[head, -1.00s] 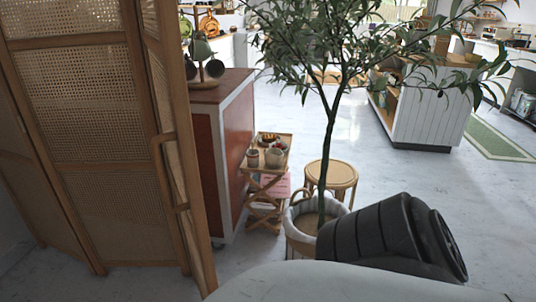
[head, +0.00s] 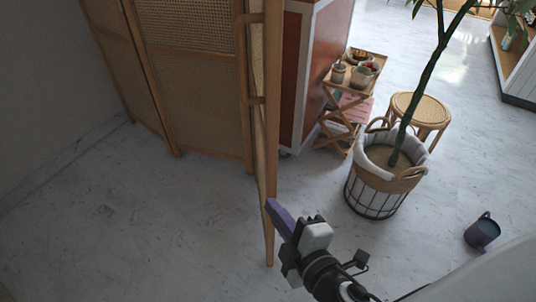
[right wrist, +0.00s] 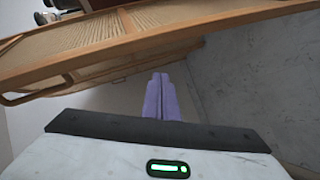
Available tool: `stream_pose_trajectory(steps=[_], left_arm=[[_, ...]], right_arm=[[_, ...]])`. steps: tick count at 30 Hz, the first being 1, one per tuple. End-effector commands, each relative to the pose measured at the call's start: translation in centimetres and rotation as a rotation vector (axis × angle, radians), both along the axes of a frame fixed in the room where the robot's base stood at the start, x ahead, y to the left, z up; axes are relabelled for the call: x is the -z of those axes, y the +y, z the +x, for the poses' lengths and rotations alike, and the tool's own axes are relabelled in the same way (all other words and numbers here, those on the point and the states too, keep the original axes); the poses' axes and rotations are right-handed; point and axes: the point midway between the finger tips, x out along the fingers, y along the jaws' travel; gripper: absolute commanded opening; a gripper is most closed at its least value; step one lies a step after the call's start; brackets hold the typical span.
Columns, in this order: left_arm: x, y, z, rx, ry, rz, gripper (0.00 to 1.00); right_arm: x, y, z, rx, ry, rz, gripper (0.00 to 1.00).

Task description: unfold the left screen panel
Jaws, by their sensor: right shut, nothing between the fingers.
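A folding screen with wooden frames and woven cane stands at the left in the head view. Two of its panels (head: 190,75) show their faces. Another panel (head: 272,110) is folded toward me and seen nearly edge-on, with a wooden bar handle (head: 248,58). My right gripper (head: 271,206), with purple fingers, is shut and empty beside the lower part of this edge-on panel. In the right wrist view, the shut fingers (right wrist: 161,82) point under a cane panel (right wrist: 130,35) crossing above them; contact cannot be told. My left gripper is out of view.
A red-sided cabinet (head: 310,75) stands behind the screen. A small folding table (head: 345,112) with cups, a rattan stool (head: 420,108), a basket planter (head: 375,195) and a purple pot (head: 482,232) stand to the right. The floor (head: 130,225) at front left is clear.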

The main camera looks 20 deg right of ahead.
Motion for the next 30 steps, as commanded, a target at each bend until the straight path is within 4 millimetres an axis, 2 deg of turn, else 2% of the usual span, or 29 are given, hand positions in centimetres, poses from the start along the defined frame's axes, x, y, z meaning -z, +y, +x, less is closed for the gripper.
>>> stream_pose_trajectory(steps=[1,3,6,9,14,26,30], left_arm=[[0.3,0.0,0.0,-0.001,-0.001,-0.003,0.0],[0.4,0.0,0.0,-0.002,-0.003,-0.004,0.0],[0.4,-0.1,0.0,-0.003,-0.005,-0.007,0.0],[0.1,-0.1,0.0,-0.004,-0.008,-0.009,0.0],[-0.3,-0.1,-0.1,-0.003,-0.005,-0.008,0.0],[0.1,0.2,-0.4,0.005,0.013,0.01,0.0],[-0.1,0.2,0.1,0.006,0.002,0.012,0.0]], right_arm=[[-1.7,0.3,0.5,-0.025,-0.077,-0.09,0.0],[-4.0,0.7,0.9,-0.047,-0.165,-0.194,0.0],[-6.1,1.1,1.0,-0.063,-0.25,-0.29,0.0],[-7.3,1.4,1.2,-0.068,-0.291,-0.336,0.0],[-7.7,1.5,2.8,-0.067,-0.302,-0.346,0.0],[-7.6,2.2,11.0,-0.066,-0.3,-0.343,0.0],[-7.3,0.2,10.4,-0.068,-0.294,-0.348,0.0]])
